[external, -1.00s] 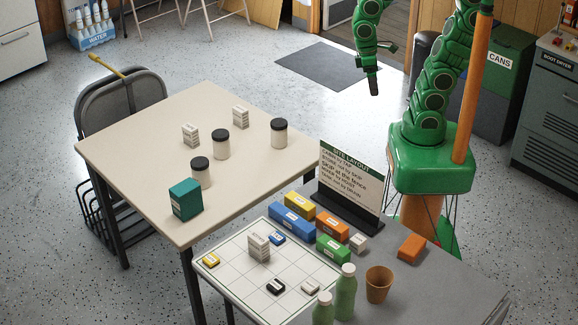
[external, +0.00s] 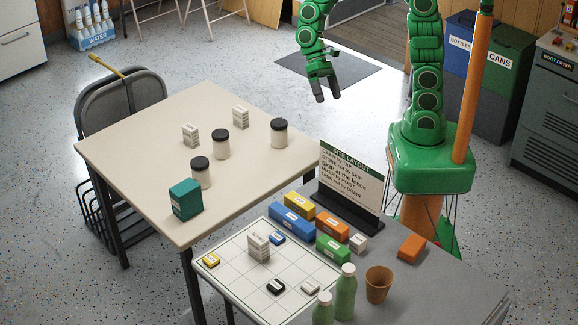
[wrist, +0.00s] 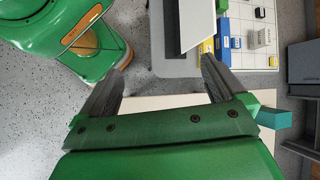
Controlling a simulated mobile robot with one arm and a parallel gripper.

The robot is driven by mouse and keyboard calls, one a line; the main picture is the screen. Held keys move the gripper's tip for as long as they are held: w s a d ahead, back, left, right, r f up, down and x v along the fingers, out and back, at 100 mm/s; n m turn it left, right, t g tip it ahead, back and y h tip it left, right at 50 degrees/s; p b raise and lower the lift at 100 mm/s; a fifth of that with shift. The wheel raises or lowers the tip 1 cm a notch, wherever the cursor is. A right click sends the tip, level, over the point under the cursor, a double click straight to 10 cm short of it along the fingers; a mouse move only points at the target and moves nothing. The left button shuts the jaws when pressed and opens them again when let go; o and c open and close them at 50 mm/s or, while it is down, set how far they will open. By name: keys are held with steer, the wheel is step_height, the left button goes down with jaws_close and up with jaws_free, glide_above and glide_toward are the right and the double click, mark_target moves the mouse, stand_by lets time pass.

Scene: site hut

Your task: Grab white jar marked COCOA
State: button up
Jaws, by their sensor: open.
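Three white jars with black lids stand upright on the cream table in the external view: a front jar (external: 201,176), a middle jar (external: 221,147) and a right jar (external: 279,135) near the table's right edge. Their markings cannot be read, so I cannot tell which one says COCOA. My gripper (external: 327,92) is open and empty, pointing down, up and to the right of the right jar and apart from it. In the wrist view its fingers (wrist: 160,84) are spread wide with nothing between them, and no jar shows there.
The cream table (external: 130,150) also holds a teal box (external: 185,199) and two small white stacks (external: 190,135). A grey table in front carries a grid board (external: 225,262), coloured blocks, green bottles (external: 345,292), a brown cup (external: 379,285) and an upright sign (external: 350,180).

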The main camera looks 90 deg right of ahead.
steer(key=w+d+f+m+y, duration=0.3)
steer(key=w+f, duration=0.1)
steer(key=w, duration=0.3)
steer(key=m+t+y, duration=0.3)
steer(key=m+t, duration=0.1)
steer(key=m, duration=0.3)
glide_above(280, 124)
steer(key=s+a, duration=0.2)
step_height(280, 124, down, 9)
steer(key=shift+s+d+f, duration=0.1)
steer(key=d+f+m, duration=0.1)
steer(key=d+f, duration=0.1)
steer(key=w+d+f+m+t, duration=0.1)
steer(key=d+f, duration=0.1)
steer(key=d+f+m+t, duration=0.1)
steer(key=d+f, duration=0.1)
steer(key=shift+w+d+f, duration=0.15)
steer(key=shift+d+f, duration=0.05)
steer(key=shift+y, duration=0.3)
steer(key=shift+x, duration=3.9)
steer(key=c, duration=1.3)
steer(key=shift+r, duration=0.1)
